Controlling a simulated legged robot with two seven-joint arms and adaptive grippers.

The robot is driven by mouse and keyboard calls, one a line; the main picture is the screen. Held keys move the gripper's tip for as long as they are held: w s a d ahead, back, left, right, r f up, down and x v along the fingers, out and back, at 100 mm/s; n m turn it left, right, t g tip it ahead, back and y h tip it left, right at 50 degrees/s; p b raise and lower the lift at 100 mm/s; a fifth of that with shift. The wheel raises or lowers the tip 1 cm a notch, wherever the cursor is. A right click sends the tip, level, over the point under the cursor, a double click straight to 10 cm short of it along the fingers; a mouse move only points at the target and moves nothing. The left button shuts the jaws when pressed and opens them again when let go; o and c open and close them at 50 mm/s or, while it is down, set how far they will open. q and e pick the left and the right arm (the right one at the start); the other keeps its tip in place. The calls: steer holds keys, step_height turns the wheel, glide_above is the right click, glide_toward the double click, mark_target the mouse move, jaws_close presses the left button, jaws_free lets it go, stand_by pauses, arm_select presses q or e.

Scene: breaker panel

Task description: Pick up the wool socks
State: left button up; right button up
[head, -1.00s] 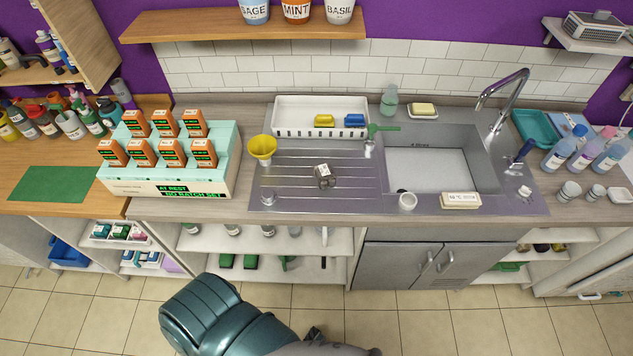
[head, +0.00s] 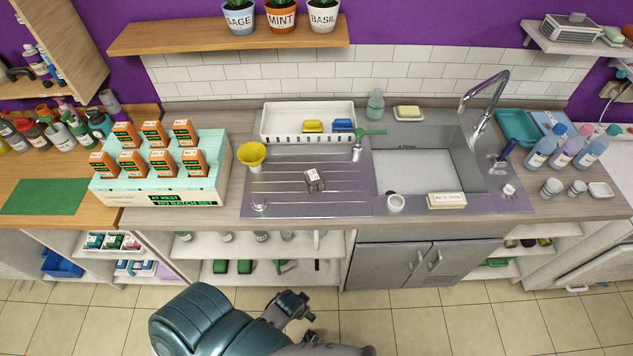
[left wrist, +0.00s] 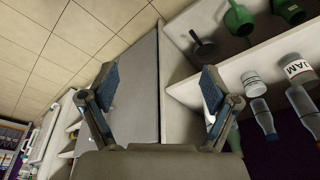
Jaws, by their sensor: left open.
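A small grey bundle with a white label (head: 315,180) lies on the ribbed drainboard left of the sink. It may be the wool socks, but it is too small to tell. My left gripper (left wrist: 158,78) is open and empty in the left wrist view, its two blue-padded fingers spread apart. That view faces the lower cabinet and its open shelves, and the bundle does not show there. In the head view a dark grey part of my arm is low in front of the counter, below its edge and apart from the bundle. My right gripper is not in view.
Orange boxes in a mint stand (head: 214,192) are on the left. The counter's front edge overhangs open shelves with bottles.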

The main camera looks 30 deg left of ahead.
arm_select(q)
step_height(320, 180, up, 18)
steer(key=w+a+m+p, duration=0.1)
steer(key=a, duration=0.1)
steer(key=m+t+y, duration=0.5)
steer(key=m+y, duration=0.6)
steer(key=m, duration=1.2)
glide_toward(318, 184)
steer(key=shift+t, duration=0.3)
steer(key=x, duration=0.7)
steer(key=shift+w+a+f, duration=0.2)
steer(key=shift+f, duration=0.1)
steer(key=shift+w+a+f, duration=0.2)
steer(key=shift+w+a, duration=0.1)
steer(key=shift+a, duration=0.35)
steer(key=x, duration=0.3)
steer(key=shift+w+a+f, duration=0.1)
steer(key=shift+a+f, duration=0.1)
steer(key=shift+a, duration=0.15)
steer(key=shift+w+a+f, duration=0.2)
steer(key=shift+w+a, duration=0.05)
steer(key=shift+w, duration=0.05)
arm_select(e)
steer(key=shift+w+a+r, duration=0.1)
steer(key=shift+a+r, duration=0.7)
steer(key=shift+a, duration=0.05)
